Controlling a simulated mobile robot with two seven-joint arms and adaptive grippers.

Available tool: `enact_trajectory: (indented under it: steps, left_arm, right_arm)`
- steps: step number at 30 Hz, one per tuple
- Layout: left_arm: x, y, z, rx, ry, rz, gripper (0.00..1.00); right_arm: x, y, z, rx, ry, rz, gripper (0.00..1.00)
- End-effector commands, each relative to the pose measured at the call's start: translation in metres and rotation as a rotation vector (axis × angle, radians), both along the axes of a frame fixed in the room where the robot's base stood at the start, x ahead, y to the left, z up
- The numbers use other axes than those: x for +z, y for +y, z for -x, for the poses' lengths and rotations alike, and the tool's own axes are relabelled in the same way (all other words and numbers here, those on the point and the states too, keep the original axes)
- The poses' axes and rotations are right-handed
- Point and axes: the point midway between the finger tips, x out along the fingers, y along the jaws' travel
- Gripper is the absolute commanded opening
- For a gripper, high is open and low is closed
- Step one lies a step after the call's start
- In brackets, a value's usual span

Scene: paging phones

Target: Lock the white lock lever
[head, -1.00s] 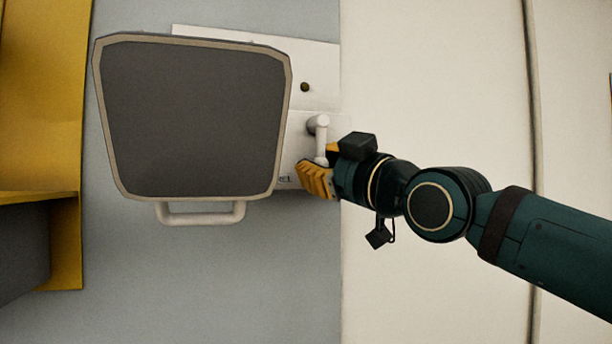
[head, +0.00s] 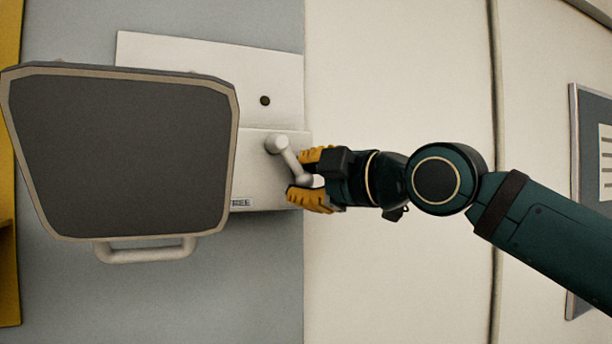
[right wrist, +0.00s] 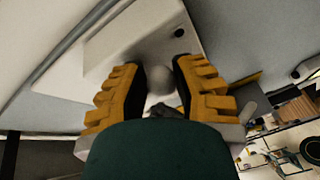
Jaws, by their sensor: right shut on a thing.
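The white lock lever (head: 289,159) is on the white panel box (head: 268,165). Its round pivot is at the upper left, and its handle slants down to the right. My right gripper (head: 308,177) is shut on the lever's free end, with one yellow finger above and one below it. In the right wrist view, the pale rounded lever (right wrist: 163,88) shows between the two yellow fingers (right wrist: 155,88), and its lower part is hidden by my gripper. My left gripper is not in view.
A large dark-faced panel with a beige rim (head: 120,150) and a handle bar (head: 145,250) stands close left of the lever. The pale wall (head: 400,70) to the right is clear. A framed sign (head: 592,150) hangs at far right.

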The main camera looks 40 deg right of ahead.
Motion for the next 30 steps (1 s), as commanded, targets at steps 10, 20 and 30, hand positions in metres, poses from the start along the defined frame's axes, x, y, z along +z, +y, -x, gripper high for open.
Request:
enact_trajectory:
  steps: [10,20,30]
  left_arm:
    - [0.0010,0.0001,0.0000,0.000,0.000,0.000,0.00]
    - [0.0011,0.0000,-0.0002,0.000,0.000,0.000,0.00]
    - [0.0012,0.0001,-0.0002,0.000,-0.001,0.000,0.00]
  right_arm:
    - [-0.0027,0.0034,-0.0008,0.005,0.011,0.022,0.00]
    - [-0.0024,0.0026,-0.0009,0.003,0.010,0.020,0.59]
    - [-0.0008,-0.0008,0.0066,0.000,0.007,0.016,0.59]
